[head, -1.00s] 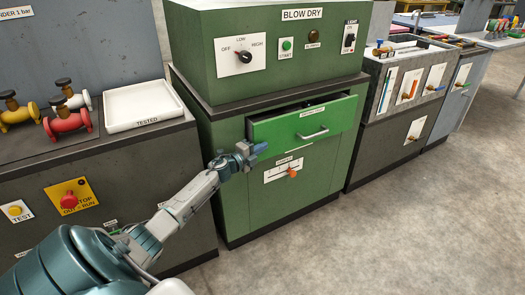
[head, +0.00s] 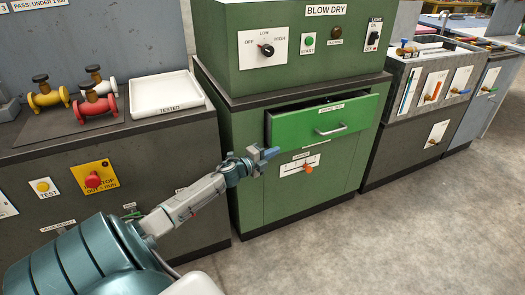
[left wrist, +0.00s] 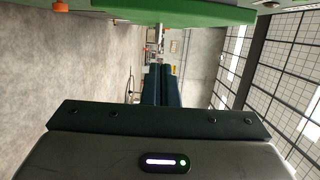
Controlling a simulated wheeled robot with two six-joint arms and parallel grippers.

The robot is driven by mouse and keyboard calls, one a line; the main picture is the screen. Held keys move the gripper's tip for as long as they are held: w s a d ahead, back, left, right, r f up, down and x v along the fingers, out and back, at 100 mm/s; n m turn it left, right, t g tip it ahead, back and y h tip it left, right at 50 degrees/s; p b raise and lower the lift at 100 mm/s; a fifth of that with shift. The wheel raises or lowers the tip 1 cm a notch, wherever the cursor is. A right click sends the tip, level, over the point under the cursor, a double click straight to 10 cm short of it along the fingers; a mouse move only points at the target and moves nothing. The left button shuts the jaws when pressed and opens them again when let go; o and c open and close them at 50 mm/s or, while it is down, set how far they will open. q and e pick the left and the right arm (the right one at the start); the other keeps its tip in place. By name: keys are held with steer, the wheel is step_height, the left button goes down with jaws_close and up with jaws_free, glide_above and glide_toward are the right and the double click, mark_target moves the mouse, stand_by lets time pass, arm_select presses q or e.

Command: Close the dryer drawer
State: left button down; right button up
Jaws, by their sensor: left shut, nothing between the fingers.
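The green dryer drawer (head: 350,118) sticks out of the front of the green blow dry cabinet, partly open, with a dark gap behind its front. Its metal handle (head: 331,131) is in the middle of the front. My left gripper (head: 271,153) is shut and empty, below and left of the drawer front, apart from the handle. In the left wrist view, the shut fingers (left wrist: 160,84) point away from the camera, and a green panel (left wrist: 175,12), probably the drawer front, runs along the top edge. My right gripper is not in view.
An orange lever (head: 308,168) projects from the cabinet below the drawer. Left stands a dark bench with a white tray (head: 165,94), several valves and a red stop button (head: 93,180). Grey counters stand at the right. The floor (head: 400,235) in front is clear.

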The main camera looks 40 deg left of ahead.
arm_select(q)
steer(key=shift+s+r+b, duration=0.15)
steer(key=shift+s+b, duration=0.1)
steer(key=shift+s, duration=1)
steer(key=shift+s+r+b, duration=0.1)
steer(key=shift+s+b, duration=0.15)
steer(key=shift+s, duration=1)
steer(key=shift+a, duration=0.1)
